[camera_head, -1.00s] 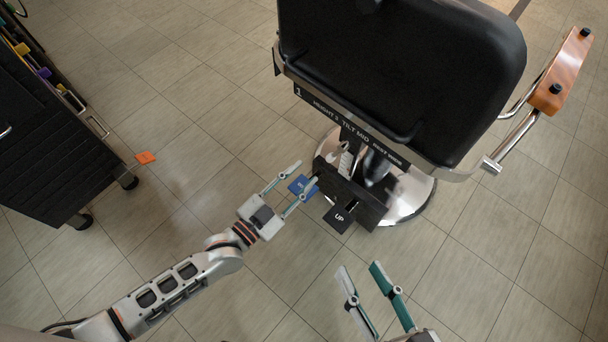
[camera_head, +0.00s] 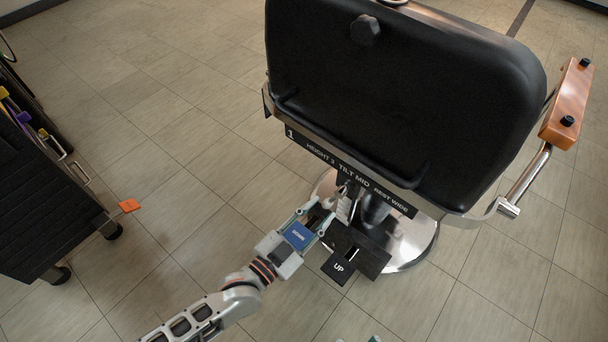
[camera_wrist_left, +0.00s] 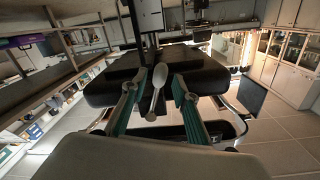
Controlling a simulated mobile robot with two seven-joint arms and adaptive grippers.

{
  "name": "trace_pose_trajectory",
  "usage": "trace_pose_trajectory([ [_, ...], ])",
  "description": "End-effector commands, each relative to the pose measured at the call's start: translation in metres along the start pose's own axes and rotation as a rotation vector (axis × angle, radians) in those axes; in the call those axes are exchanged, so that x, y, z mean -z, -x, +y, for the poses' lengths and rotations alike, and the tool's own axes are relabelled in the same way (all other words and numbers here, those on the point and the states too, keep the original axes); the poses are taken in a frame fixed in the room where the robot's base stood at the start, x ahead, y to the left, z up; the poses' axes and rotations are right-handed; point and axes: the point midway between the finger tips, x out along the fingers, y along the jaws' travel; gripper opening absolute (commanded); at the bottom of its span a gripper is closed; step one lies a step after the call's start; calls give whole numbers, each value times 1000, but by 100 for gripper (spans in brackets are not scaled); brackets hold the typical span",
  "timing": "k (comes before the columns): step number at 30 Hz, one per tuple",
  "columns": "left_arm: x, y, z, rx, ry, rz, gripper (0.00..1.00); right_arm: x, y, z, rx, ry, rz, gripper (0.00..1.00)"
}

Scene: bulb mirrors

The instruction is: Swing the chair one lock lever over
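Chair one (camera_head: 400,85) has a black back with a label strip reading 1, HEIGHT 3, TILT MID, REST WIDE. A pale, spoon-shaped lever (camera_wrist_left: 159,78) shows in the left wrist view, upright in front of the chair. My left gripper (camera_head: 315,214) is low behind the chair, beside its base. Its fingers are apart, and in the left wrist view (camera_wrist_left: 155,88) the lever shows between them. I cannot tell whether they touch it. Only a teal tip of my right gripper (camera_head: 374,339) shows at the bottom edge of the head view.
An orange armrest (camera_head: 567,103) juts out at the right. A black cart (camera_head: 45,215) stands at the left, with open tiled floor between.

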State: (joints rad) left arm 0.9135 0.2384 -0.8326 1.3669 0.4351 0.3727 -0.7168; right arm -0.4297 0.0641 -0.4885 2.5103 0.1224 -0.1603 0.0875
Motion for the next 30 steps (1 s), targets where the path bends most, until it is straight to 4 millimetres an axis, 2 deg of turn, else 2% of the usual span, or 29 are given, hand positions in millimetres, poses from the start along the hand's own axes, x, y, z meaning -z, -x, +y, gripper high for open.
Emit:
trace_pose_trajectory([
  [3, -3, -10, 2, -1, 2, -3, 29, -4, 0, -3, 4, -54, 5, 40],
  [24, 0, -18, 0, 1, 0, 0, 29, 0, -2, -3, 1, -50, 12, 40],
  [27, 0, -18, 0, 1, 0, 0, 3, 0, -2, -3, 1, -50, 12, 40],
  [28, 0, -18, 0, 1, 0, 0, 0, 0, -2, -3, 1, -50, 12, 40],
  [30, 0, -18, 0, 1, 0, 0, 0, 0, -1, -3, 1, -50, 12, 40],
])
